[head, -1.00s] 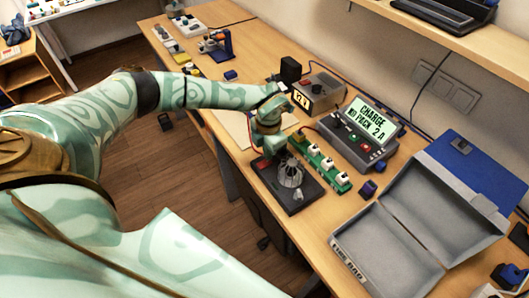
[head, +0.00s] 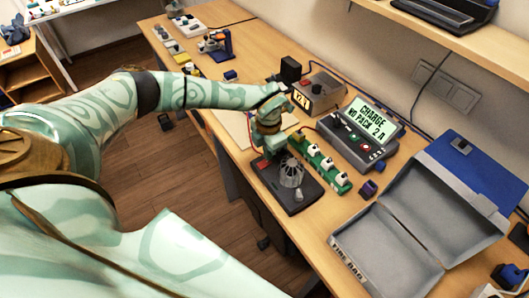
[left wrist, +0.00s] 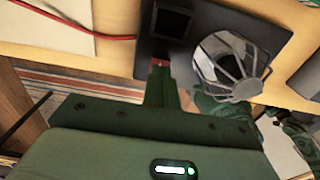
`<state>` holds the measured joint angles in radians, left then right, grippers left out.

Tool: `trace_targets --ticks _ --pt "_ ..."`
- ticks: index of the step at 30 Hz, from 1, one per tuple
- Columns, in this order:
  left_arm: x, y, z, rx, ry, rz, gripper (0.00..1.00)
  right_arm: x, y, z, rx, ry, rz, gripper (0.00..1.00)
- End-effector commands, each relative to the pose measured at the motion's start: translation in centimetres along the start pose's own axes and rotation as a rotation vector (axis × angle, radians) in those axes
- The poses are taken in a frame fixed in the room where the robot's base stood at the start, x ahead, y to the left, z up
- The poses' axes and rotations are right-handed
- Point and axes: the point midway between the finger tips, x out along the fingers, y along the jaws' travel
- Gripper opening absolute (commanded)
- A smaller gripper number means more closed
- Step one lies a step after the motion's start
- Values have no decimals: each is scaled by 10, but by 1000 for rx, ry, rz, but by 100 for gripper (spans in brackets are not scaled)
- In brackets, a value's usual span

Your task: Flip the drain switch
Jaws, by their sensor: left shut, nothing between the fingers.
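A black board (head: 297,204) with a wire cage (head: 291,173) stands on the bench in the head view. A small red part (head: 262,163) shows at its left corner, beside my gripper. My left gripper (head: 272,150) is shut and empty, pointing down at this end of the board. In the left wrist view, the shut fingers (left wrist: 160,68) reach the board edge, with red at their tip and a dark square part (left wrist: 172,22) just beyond. The cage (left wrist: 232,66) is to their right. Touch and the switch's position cannot be told. My right gripper is not in view.
A green strip with white knobs (head: 320,163) lies close beside the board. Behind it a charger (head: 361,133) reads "CHARGE NO PACK 2 A". An open grey case (head: 385,250) is at the right. A red wire (left wrist: 75,22) runs near the board.

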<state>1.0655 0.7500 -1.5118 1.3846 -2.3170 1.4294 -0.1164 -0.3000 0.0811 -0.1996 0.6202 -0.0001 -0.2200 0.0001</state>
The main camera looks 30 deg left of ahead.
Motion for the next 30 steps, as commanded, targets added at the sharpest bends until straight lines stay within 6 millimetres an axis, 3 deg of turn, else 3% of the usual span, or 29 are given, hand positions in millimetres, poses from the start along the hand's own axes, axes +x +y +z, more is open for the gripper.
trace_targets --ticks 30 --pt "10 0 0 0 0 0 0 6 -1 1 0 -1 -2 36"
